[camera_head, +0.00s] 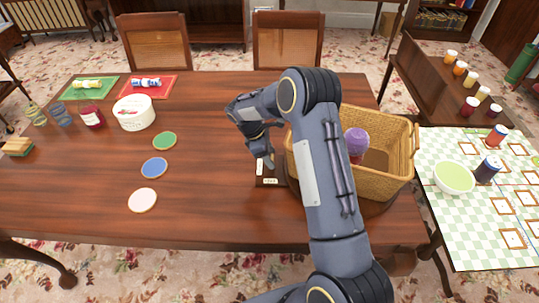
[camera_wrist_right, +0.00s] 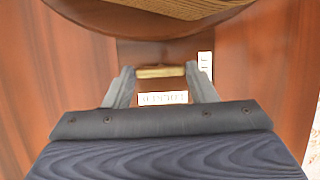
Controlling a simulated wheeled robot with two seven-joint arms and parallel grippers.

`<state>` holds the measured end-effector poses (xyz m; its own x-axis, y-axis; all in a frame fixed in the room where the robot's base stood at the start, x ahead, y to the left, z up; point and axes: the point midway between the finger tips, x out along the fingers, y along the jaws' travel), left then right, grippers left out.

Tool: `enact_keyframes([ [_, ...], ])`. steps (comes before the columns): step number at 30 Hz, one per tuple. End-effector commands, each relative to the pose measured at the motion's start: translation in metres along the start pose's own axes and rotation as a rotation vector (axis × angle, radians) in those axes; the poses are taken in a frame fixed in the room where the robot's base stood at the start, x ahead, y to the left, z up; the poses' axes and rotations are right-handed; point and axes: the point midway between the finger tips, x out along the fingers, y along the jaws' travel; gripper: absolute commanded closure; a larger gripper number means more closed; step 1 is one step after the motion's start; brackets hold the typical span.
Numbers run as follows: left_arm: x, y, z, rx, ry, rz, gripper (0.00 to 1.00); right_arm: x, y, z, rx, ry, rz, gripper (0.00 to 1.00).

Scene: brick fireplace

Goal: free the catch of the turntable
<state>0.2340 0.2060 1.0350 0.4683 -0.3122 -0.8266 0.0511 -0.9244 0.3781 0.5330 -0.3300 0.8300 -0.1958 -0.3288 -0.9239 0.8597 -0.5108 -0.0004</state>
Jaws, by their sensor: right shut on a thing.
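The turntable (camera_head: 376,211) is a round dark wooden disc under the wicker basket, largely hidden by my right arm. Its curved edge crosses the top of the right wrist view (camera_wrist_right: 150,27). The catch (camera_wrist_right: 160,71) is a small brass-coloured bar just outside that edge. My right gripper (camera_wrist_right: 161,76) is shut on the catch, with a finger at each end of the bar. One white label (camera_wrist_right: 163,98) lies just below the bar, its lettering upside down; another label (camera_wrist_right: 205,65) is to its right. In the head view my right gripper (camera_head: 266,161) is beside the labels. My left gripper is out of view.
A wicker basket (camera_head: 398,145) with a purple-topped item (camera_head: 355,142) stands on the turntable. Coloured discs, a white tub (camera_head: 134,113) and jars are on the table's left. A side table (camera_head: 450,230) with a green bowl (camera_head: 454,177) is at right.

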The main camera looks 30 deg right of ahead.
Motion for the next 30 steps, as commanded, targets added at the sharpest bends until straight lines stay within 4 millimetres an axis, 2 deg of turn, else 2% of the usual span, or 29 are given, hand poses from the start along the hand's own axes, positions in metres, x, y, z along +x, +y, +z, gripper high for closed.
enact_keyframes([
  [8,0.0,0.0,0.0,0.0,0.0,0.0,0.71,-0.001,0.001,0.0,-0.004,0.0,0.003,0.72],
  [9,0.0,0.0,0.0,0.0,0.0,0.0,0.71,-0.001,0.001,0.0,-0.004,0.0,0.003,0.45],
  [13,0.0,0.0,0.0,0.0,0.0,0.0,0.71,-0.001,0.001,0.0,-0.003,0.0,0.002,0.28],
  [23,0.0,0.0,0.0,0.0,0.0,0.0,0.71,-0.003,0.001,0.0,-0.002,0.0,0.002,0.27],
  [26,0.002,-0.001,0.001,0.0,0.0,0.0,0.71,-0.014,0.001,-0.001,-0.001,0.002,0.005,0.27],
  [30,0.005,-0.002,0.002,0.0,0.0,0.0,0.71,-0.038,0.001,-0.002,-0.001,0.003,0.006,0.27],
])
